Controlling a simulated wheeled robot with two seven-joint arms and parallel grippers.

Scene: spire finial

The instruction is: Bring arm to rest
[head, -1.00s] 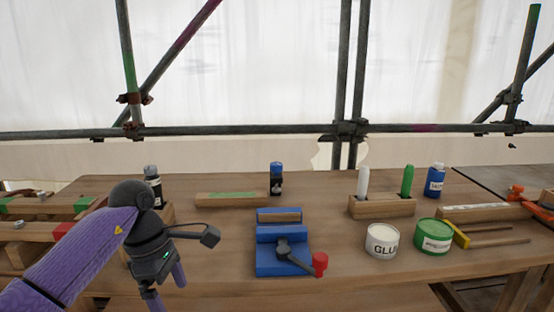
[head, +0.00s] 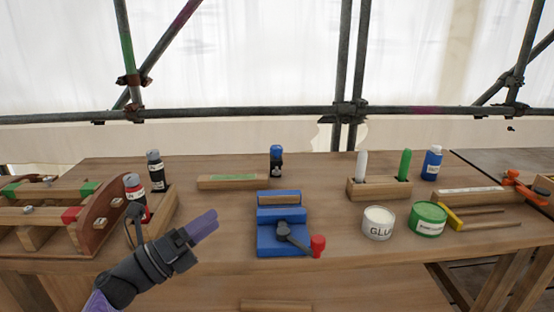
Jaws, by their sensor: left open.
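My left gripper (head: 206,226) is in the lower left, over the front part of the workbench in the picture. Its dark wrist rises from the bottom edge, and its purple fingers point up and to the right. The fingers look close together from this angle, but they are open, with nothing seen between them. It is left of the blue vise (head: 268,240) and apart from it in the picture. My right gripper is not in view.
A white glue tin (head: 379,222), green tin (head: 428,218) and marker block (head: 378,191) stand right. Bare wood surrounds the vise.

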